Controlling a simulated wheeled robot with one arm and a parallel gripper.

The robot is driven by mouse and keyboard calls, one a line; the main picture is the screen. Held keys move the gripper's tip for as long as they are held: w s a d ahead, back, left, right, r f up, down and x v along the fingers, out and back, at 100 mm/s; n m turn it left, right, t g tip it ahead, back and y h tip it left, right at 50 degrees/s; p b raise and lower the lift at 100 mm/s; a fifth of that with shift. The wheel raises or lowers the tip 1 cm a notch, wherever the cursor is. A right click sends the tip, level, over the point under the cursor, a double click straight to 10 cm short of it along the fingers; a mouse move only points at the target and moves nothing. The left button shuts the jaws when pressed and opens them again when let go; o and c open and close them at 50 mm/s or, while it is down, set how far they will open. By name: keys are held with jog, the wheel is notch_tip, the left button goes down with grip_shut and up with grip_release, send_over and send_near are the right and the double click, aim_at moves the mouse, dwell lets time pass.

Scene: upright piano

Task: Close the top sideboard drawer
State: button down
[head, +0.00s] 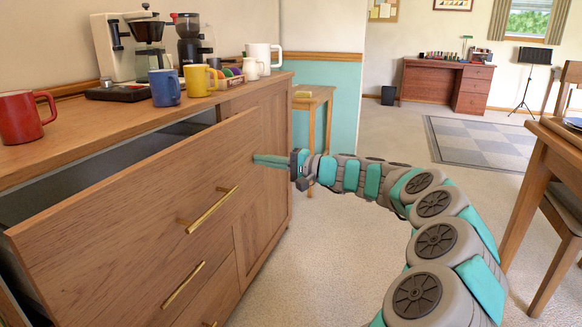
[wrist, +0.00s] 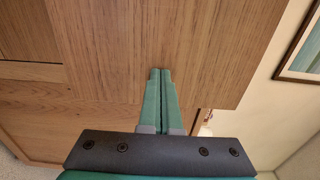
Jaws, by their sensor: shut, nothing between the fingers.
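The top sideboard drawer (head: 130,215) stands pulled out from the sideboard (head: 270,150), with its dark inside showing behind the wooden front. It has a brass bar handle (head: 211,211). My gripper (head: 256,160) is shut and empty, its teal fingers at the right end of the drawer front, above and to the right of the handle. In the wrist view the closed fingertips (wrist: 160,70) lie against or very close to the wooden drawer front (wrist: 190,45); I cannot tell whether they touch.
Mugs, a coffee maker (head: 148,35), a grinder (head: 190,45) and a white jug (head: 262,55) stand on the sideboard top. Lower drawers below look shut. A table (head: 560,140) with a chair is at the right. The carpet between is mostly free.

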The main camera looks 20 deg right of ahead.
jog(key=x, duration=1.3)
jog(key=shift+b, duration=0.3)
jog(key=shift+w+a+r, duration=0.15)
jog(key=shift+w+a, duration=0.05)
jog(key=shift+r, duration=0.15)
